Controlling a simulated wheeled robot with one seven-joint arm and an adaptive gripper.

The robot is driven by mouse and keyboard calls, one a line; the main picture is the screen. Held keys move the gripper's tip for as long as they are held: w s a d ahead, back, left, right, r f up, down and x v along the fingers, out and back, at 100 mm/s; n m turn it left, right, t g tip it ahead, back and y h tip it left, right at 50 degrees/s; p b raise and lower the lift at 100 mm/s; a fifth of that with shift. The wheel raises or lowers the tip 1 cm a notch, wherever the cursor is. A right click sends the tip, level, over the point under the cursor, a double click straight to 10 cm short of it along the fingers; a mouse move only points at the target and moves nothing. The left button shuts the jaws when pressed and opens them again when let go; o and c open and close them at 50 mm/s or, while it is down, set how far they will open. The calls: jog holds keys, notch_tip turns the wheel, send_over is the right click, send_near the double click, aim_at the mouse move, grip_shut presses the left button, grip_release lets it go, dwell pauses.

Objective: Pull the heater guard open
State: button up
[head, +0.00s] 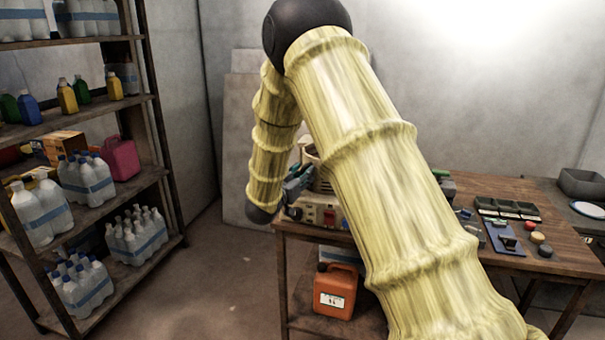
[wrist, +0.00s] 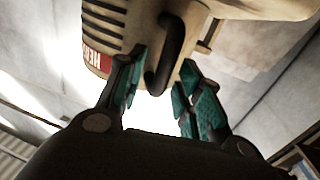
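In the wrist view a beige, ribbed machine body (wrist: 105,25) with a red label (wrist: 97,58) fills the top. A dark curved handle (wrist: 172,52) sticks out from it. I cannot tell for sure which part is the heater guard. My gripper (wrist: 163,68) has its two teal-padded fingers apart, one on each side of the handle; I see no clear grip on it. In the head view my gripper (head: 298,184) is beside the beige machine (head: 318,208) at the table's left end. My arm hides much of the machine there.
The wooden table (head: 505,186) carries a dark tray (head: 507,208), a blue board (head: 503,238) and small round pieces on the right. An orange jug (head: 335,291) stands on the shelf below. A rack (head: 150,110) of bottles stands left, with open floor between.

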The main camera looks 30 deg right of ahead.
jog(key=shift+w+d, duration=0.15)
jog(key=shift+d, duration=0.15)
grip_shut()
